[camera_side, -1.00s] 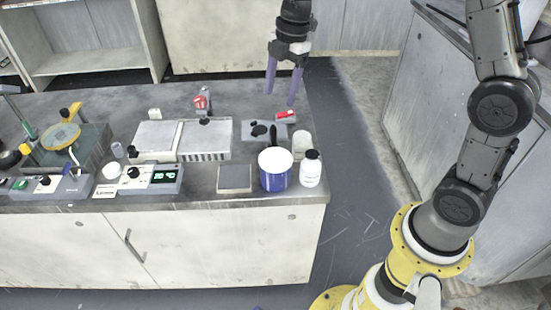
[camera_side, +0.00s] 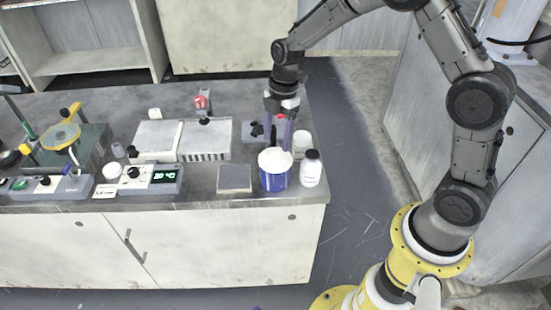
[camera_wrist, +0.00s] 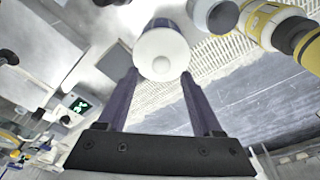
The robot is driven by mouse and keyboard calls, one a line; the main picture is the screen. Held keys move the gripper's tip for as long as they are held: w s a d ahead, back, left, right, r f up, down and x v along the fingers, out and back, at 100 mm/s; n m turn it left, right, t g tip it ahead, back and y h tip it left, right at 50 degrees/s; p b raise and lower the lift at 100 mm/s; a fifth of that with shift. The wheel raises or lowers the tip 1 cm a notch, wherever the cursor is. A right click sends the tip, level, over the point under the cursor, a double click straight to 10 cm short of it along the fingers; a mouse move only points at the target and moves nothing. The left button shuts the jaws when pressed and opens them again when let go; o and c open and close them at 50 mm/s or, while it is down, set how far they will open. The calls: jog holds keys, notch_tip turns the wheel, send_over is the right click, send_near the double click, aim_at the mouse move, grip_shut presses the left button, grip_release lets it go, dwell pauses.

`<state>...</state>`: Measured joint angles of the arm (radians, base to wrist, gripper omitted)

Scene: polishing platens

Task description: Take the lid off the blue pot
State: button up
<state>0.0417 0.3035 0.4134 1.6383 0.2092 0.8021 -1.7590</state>
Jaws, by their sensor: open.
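The blue pot (camera_side: 273,182) stands upright at the front right of the bench, with a white lid (camera_side: 272,158) on top. My gripper (camera_side: 280,143) points down just behind and above the pot, its two purple fingers apart. In the wrist view, my gripper (camera_wrist: 160,82) is open, and a round white top lies beyond and between the fingertips. I see no clear contact between fingers and lid.
A white bottle with a dark cap (camera_side: 311,168) stands close right of the pot. A white jar (camera_side: 302,143) is behind it. A flat grey pad (camera_side: 235,178) lies left of the pot, and a hot plate controller with a green display (camera_side: 151,179) is further left.

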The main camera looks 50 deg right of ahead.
aim_at(276, 152)
jog(key=shift+s+a+f, duration=0.1)
jog(key=shift+a+f, duration=0.05)
jog(key=shift+f, duration=0.75)
jog(key=shift+a+f, duration=0.15)
jog(key=shift+f, duration=0.75)
grip_shut()
